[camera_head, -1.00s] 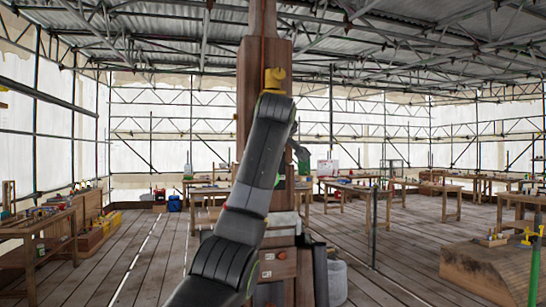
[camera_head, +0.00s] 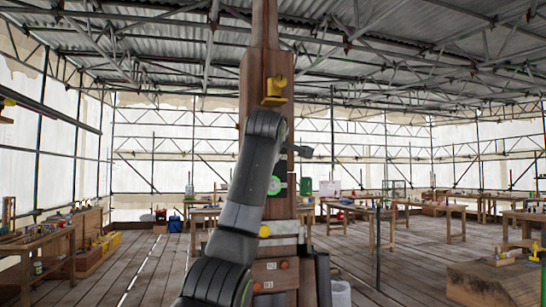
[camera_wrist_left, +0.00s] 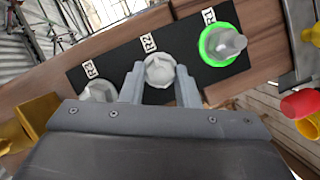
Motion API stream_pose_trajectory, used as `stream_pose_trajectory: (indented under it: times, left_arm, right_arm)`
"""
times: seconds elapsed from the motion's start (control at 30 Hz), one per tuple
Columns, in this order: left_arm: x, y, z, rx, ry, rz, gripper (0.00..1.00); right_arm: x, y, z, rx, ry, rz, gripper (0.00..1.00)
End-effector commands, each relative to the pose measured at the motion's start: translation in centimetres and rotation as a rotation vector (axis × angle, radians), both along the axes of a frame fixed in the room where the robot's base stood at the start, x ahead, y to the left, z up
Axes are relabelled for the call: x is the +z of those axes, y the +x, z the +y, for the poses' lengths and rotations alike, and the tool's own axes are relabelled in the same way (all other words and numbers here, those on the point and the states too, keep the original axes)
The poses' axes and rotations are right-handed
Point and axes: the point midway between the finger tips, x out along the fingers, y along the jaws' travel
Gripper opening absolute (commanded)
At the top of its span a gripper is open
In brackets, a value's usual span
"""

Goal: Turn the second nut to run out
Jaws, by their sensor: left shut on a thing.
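Another nut (camera_wrist_left: 98,91) is at the plate's left, partly hidden by the gripper body. The third nut (camera_wrist_left: 230,42), at the right, is ringed in bright green. In the head view my left gripper (camera_head: 303,152) is small, at the post's face, with the green ring (camera_head: 278,186) below it. My right gripper is not in view.
The wooden post (camera_head: 281,120) rises in the middle with a yellow bracket (camera_head: 276,91) above the plate. In the wrist view a red knob (camera_wrist_left: 299,103) and yellow parts lie at the right. Workbenches (camera_head: 40,250) stand around the plank floor.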

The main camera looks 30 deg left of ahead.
Motion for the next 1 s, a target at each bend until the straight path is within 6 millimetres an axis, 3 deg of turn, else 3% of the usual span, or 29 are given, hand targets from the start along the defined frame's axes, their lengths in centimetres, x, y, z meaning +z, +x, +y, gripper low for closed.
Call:
stream_pose_trajectory:
  times: [0.27,0.3,0.43,0.77,1.0]
  left_arm:
    - [0.4,-0.1,0.1,0.002,0.004,-0.009,0.06]
    - [0.4,-0.1,0.1,0.002,0.004,-0.009,0.32]
    - [0.3,-0.1,0.1,0.001,0.004,-0.006,0.49]
    - [0.1,-0.2,-0.1,0.001,0.002,-0.002,0.50]
    - [0.4,-3.2,-1.8,-0.001,0.004,-0.007,0.50]
  right_arm:
    - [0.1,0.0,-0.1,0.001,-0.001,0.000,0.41]
    - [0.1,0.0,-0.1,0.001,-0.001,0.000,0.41]
    - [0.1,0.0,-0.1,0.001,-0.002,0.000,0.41]
    - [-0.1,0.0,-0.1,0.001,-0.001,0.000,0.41]
    - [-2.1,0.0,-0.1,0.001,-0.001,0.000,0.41]
